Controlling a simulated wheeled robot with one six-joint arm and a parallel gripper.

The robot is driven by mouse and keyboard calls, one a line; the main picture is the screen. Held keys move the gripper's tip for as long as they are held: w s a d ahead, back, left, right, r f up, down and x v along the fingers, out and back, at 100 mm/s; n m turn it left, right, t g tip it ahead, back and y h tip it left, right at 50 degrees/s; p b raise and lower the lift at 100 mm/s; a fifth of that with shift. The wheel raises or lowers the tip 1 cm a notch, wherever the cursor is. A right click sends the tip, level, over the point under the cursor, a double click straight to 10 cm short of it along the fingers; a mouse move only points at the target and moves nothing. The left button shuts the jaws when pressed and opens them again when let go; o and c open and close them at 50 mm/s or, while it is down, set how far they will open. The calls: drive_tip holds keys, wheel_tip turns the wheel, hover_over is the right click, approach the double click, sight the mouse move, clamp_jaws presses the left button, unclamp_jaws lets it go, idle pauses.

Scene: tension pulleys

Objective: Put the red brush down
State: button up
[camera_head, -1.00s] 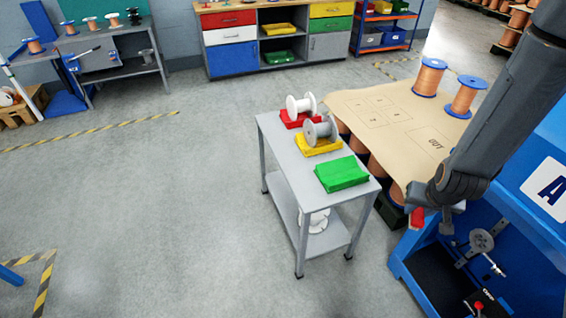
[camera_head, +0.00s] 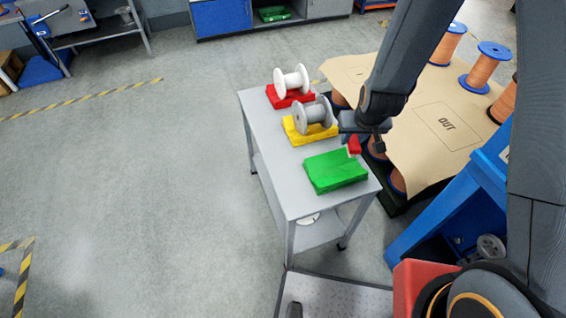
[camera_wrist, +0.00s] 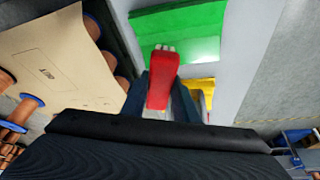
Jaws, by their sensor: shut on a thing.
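The red brush (camera_head: 354,146) is in my gripper (camera_head: 362,134), at the right edge of the grey table. In the wrist view the red brush (camera_wrist: 163,80) sticks out between the two dark fingers of my gripper (camera_wrist: 163,95), with pale bristle tips at its far end. The gripper is shut on it. I cannot tell if the brush touches the cloth.
A board marked OUT (camera_head: 435,120) with copper spools (camera_head: 486,66) stands to the right.

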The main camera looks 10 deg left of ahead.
drive_tip(key=s+a+f+n+y+b, duration=0.1)
drive_tip(key=a+n+b, duration=0.1)
drive_tip(key=a, duration=0.8)
drive_tip(key=s+a+f+n+y+b, duration=0.1)
drive_tip(key=a+f+n+b, duration=0.1)
drive_tip(key=a, duration=0.9)
drive_tip(key=b, duration=0.1)
hover_over(280, 161)
drive_tip(key=s+d, duration=0.1)
drive_tip(key=shift+g, duration=0.3)
drive_tip(key=f, duration=0.4)
drive_tip(key=shift+s+f, duration=0.2)
drive_tip(key=shift+f, duration=2.6)
drive_tip(key=shift+f, duration=0.1)
drive_tip(key=o, duration=1.1)
drive_tip(key=shift+r, duration=0.4)
drive_tip(key=v, duration=1.1)
drive_tip(key=shift+r, duration=0.2)
